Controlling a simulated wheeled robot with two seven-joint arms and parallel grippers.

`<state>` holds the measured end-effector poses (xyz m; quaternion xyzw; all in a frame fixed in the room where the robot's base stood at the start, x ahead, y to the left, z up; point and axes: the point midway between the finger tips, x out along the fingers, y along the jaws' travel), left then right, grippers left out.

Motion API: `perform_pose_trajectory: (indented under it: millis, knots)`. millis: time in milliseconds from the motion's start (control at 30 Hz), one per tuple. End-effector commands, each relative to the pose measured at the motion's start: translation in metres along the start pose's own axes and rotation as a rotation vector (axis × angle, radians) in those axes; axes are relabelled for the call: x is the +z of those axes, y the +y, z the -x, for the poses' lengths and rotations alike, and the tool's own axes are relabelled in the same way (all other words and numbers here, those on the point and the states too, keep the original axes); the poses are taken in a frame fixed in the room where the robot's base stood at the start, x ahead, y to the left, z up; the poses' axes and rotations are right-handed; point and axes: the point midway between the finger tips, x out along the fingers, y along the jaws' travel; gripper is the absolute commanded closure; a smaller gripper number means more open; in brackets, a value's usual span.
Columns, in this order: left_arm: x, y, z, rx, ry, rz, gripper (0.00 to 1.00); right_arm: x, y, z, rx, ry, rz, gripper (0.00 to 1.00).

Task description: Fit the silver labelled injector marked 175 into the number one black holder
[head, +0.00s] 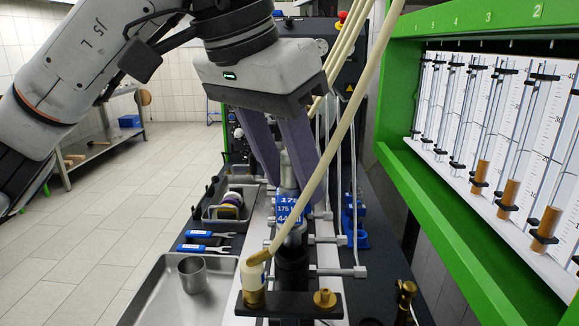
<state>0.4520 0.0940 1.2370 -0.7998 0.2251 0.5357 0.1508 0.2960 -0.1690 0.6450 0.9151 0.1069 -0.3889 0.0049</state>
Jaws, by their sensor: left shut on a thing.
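The silver injector (288,174) has a blue label reading 175 and stands about upright in the middle of the head view. My left gripper (291,190) comes down from above, its two purple fingers shut on the injector's upper part. A black holder (293,272) lies directly below the injector's lower end in the picture. I cannot tell whether that end is inside the holder or just above it. No number shows on the holder. My right gripper is out of view.
A beige hose (335,150) crosses in front of the right finger to a fitting (253,285) beside the holder. Silver bolts (340,271) stick out to the right. A metal tray (160,300) with a cup (192,274) lies left. A green gauge frame (430,215) stands right.

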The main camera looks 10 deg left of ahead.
Motion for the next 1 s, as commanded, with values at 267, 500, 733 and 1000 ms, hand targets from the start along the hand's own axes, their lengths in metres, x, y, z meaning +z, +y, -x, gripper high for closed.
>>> perform_pose_trajectory:
  millis: [267,500,733,1000]
  knots:
    - [0.000,0.000,0.001,0.000,0.002,0.001,0.97,-0.001,0.000,0.002,0.000,-0.001,0.000,0.65]
    - [0.001,0.000,-0.002,-0.001,0.002,0.000,0.97,0.000,0.000,0.001,0.000,-0.001,0.000,0.65]
    - [0.006,0.001,-0.016,-0.006,0.001,-0.003,0.97,0.007,0.001,-0.006,0.000,-0.001,0.000,0.65]
    - [0.009,0.001,-0.023,-0.010,0.001,-0.003,0.97,0.010,0.001,-0.009,0.000,-0.002,0.000,0.65]
